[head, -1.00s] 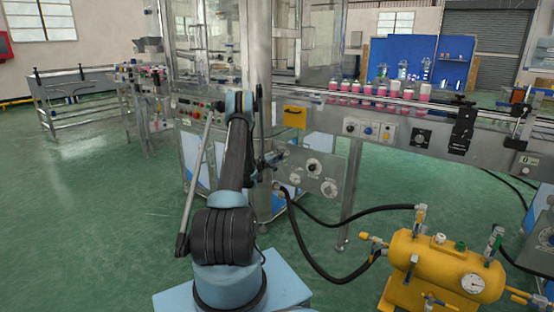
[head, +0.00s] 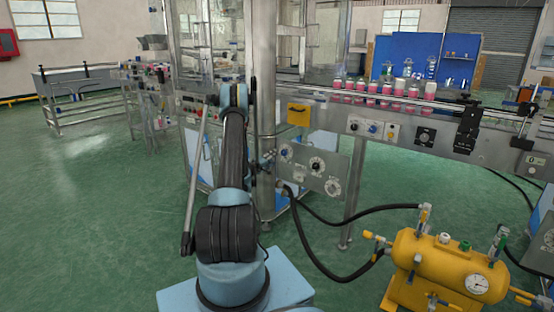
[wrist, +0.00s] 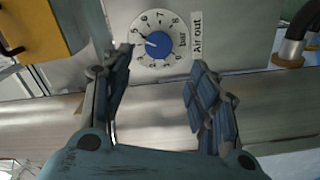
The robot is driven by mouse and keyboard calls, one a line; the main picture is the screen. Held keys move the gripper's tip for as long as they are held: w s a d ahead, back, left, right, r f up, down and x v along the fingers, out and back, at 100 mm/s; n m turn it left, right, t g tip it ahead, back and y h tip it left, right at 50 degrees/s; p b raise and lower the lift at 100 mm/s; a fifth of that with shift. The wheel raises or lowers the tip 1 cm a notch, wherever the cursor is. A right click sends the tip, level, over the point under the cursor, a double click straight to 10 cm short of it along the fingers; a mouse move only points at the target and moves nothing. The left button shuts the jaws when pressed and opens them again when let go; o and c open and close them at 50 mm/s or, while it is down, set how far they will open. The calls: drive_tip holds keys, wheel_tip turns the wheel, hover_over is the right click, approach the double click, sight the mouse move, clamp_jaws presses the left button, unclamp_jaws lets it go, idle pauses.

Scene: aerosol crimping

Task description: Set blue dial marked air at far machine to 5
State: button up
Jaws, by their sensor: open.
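The blue dial (wrist: 158,46) sits on a white numbered ring labelled "Air out" and "bar" in the wrist view. Its white pointer mark points left and slightly up; the exact reading is too small to tell. My gripper (wrist: 163,60) is open and empty, its two fingers to the left and right of the dial's lower part. The left fingertip overlaps the ring's left edge in the picture; I see no grip on the knob. In the head view the dial panel (head: 308,181) is on the machine behind my arm, and my gripper is small beside it.
A yellow-framed box (wrist: 30,35) juts out left of the dial, and a black hose fitting (wrist: 298,40) is at the right. In the head view, black hoses run to a yellow tank (head: 440,262) at lower right. Green floor is free at left.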

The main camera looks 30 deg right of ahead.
drive_tip(key=shift+v, duration=2)
